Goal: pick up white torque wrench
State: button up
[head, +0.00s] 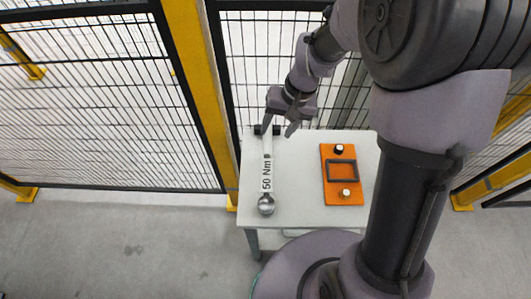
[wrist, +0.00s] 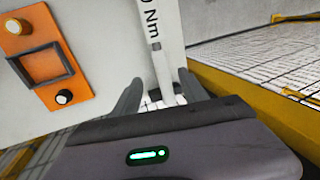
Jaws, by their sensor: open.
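The white torque wrench (head: 267,172), marked "50 Nm", lies along the left side of the white table (head: 300,205). Its round metal head (head: 266,205) is toward the front and its other end reaches the back edge, by dark blocks. My gripper (head: 278,131) is above that back end, fingers pointing down and apart. In the wrist view my open gripper (wrist: 166,88) has one finger on each side of the wrench shaft (wrist: 157,45), with nothing clamped. I cannot tell how far the fingers are above the tabletop. The wrench's far end is hidden in the wrist view.
An orange plate (head: 342,190) with a dark square frame and two knobs lies on the right of the table; it also shows in the wrist view (wrist: 45,62). A yellow post (head: 205,85) and black mesh fence (head: 90,100) stand close behind and left of the table.

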aim_at(268, 144)
jog(key=b+x, duration=0.1)
jog(key=x, duration=0.3)
jog(key=shift+a, duration=0.1)
jog(key=b+x, duration=0.3)
jog(key=x, duration=0.3)
jog(key=shift+s, duration=0.1)
jog(key=shift+r, duration=0.2)
grip_shut()
